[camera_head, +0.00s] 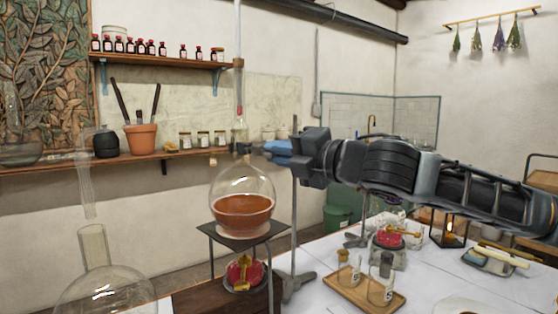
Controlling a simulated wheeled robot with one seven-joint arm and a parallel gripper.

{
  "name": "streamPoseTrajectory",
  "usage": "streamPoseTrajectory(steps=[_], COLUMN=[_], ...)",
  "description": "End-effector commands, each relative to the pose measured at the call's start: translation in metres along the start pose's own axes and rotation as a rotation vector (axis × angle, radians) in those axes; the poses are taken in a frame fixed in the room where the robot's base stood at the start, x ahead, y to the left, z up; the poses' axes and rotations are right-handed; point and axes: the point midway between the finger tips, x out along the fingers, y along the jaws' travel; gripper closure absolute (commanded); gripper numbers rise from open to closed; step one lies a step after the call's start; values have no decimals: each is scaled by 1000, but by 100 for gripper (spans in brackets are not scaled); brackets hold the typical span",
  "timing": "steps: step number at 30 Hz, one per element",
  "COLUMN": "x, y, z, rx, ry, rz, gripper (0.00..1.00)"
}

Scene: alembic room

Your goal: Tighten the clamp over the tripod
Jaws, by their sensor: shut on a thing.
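A round flask (242,200) with amber liquid stands on a tripod (243,238). A tall glass tube rises from its neck. A dark clamp (241,148) is at the neck, and a thin metal stand rod (294,220) rises just right of the flask. My gripper (296,147) reaches in from the right at neck height, beside the rod. It is shut on the clamp's right end, by a blue part (278,147). The fingertips and the exact grip are mostly hidden. I cannot tell how tightly the clamp holds the neck.
A red burner (244,273) sits under the tripod. A wooden tray (357,292) with small bottles, another red burner (388,236) and a lantern (449,228) stand at right. Empty glassware (94,244) is at front left. Wall shelves run behind.

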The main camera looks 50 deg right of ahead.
Motion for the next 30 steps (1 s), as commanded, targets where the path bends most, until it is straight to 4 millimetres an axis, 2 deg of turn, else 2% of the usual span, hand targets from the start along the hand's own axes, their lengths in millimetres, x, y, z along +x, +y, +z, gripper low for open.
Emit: streamPoseTrajectory(steps=[6, 13, 30], x=[0, 0, 0], y=[-3, -2, -2], z=[0, 0, 0], rx=[161, 269, 326], ry=[-1, -1, -2], rz=[0, -1, -3], gripper=[100, 100, 100])
